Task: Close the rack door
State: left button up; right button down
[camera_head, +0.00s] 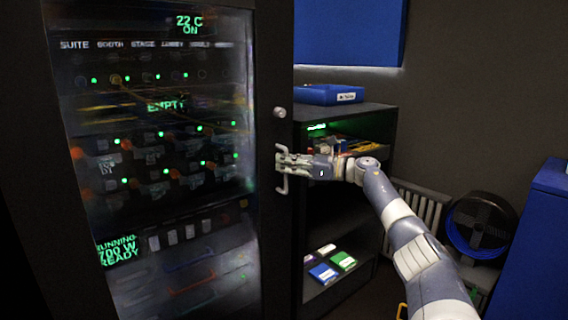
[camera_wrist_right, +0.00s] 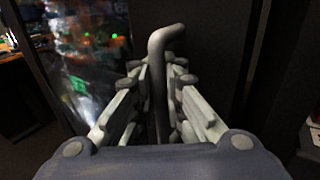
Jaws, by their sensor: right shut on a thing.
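The rack door (camera_head: 270,65) is a dark frame with a large glass pane, behind which the rack's green lights and readouts show. Whether it is fully shut cannot be told. Its handle (camera_head: 282,183) is a grey upright bar on the right edge of the door, and it shows large in the right wrist view (camera_wrist_right: 160,85). My right gripper (camera_head: 284,162) is at the handle, with its fingers on both sides of the bar, shut on it. A round knob (camera_head: 280,112) sits above the handle. My left gripper is not in view.
A dark shelf unit (camera_head: 345,112) stands right beside the rack, with a blue tray (camera_head: 325,95) on top and several small boxes low inside.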

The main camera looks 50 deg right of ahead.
jog(key=shift+d+r+h, duration=0.3)
jog(key=shift+d+r, duration=0.05)
jog(key=c, duration=1.8)
grip_release()
jog(key=shift+w, duration=0.1)
jog(key=shift+o, duration=0.7)
jog(key=shift+d+f, duration=0.1)
jog(key=shift+f, duration=0.1)
jog(key=shift+f, duration=0.1)
jog(key=v, duration=1.2)
